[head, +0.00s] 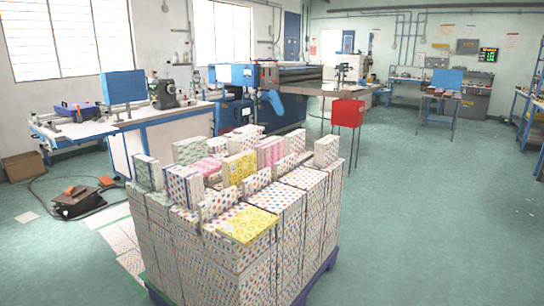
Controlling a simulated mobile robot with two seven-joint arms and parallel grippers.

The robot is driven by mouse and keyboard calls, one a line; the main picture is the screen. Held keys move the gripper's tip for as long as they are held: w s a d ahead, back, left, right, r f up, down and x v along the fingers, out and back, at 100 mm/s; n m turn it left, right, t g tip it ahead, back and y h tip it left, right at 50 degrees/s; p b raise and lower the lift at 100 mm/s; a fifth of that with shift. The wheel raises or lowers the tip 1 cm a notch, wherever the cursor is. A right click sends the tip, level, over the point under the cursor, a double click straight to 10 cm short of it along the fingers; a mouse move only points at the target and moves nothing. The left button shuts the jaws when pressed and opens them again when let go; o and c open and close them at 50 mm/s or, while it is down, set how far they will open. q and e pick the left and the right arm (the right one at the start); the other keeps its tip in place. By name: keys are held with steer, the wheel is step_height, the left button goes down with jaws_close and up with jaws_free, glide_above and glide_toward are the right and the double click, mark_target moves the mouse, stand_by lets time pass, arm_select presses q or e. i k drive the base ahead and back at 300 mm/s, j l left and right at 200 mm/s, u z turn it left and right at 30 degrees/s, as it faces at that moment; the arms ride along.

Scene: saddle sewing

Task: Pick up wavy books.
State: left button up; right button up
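A large pallet stack of patterned books (235,225) stands in front of me in the head view. Most covers are white with small coloured dots. A yellow patterned book (248,224) lies flat on the near top edge. Another yellow book (240,168) stands upright in the middle, with a pink one (270,152) to its right and a green one (192,150) at the back left. Several books stand upright among the flat ones, so the top is uneven. I cannot tell which of them are the wavy ones. Neither gripper is in view.
The stack rests on a blue pallet (322,268). A long workbench (160,130) and a blue sewing machine (235,105) stand behind it. A red box (347,113) is at a table behind right. Cables and a dark box (78,204) lie on the left floor. The right floor is clear.

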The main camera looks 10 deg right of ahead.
mark_target(270, 152)
steer(key=i+l+z, duration=0.2)
steer(key=i+l, duration=0.55)
steer(key=l, duration=0.25)
steer(key=i+l+z, duration=0.25)
steer(key=i+l, duration=0.55)
steer(key=l, duration=0.15)
